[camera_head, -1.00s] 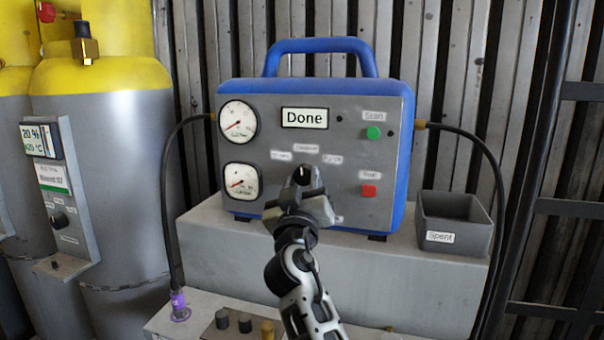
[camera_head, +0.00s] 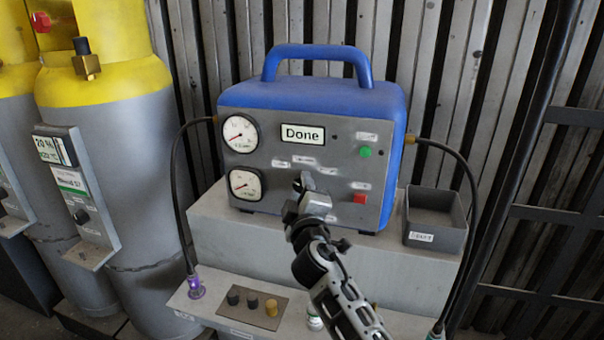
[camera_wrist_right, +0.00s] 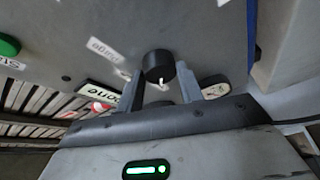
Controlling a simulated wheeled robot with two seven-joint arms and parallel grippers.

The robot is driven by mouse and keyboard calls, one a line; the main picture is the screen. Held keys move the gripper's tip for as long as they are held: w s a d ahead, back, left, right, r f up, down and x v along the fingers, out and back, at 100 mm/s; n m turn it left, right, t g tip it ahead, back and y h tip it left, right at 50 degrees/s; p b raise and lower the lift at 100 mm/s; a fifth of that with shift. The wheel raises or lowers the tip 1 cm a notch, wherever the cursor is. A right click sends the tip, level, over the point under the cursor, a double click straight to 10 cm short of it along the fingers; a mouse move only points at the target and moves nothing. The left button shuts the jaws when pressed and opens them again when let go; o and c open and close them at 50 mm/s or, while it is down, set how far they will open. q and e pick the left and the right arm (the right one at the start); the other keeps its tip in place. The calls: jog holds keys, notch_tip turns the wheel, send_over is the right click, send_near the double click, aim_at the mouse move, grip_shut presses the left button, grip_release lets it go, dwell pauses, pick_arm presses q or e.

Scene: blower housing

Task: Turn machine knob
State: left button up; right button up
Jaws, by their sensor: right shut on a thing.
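The machine (camera_head: 300,95) is a blue housing with a grey front panel. Its display (camera_head: 303,134) reads "Done". Its black knob (camera_head: 308,182) sits at the panel's middle, below several small white labels, and is partly hidden by my right gripper. The knob shows more clearly in the right wrist view (camera_wrist_right: 158,66), with a small white mark on its face. My right gripper (camera_head: 303,187) is shut on the knob, with one finger on each side in the wrist view (camera_wrist_right: 160,84). The pointing direction is hard to tell. My left gripper is in neither view.
Two gauges (camera_head: 241,133) are on the panel's left. A green button (camera_head: 366,152) and a red button (camera_head: 359,198) are on its right. A grey bin (camera_head: 437,213) stands right of the machine. Gas cylinders (camera_head: 110,180) stand at left. Hoses (camera_head: 468,185) flank the machine.

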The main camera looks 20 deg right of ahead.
jog(key=shift+r+n+p, duration=0.1)
jog(key=shift+n+p, duration=0.5)
jog(key=o, duration=1)
jog(key=shift+b+v, duration=0.35)
jog(key=shift+v, duration=5.6)
jog(key=shift+r, duration=0.15)
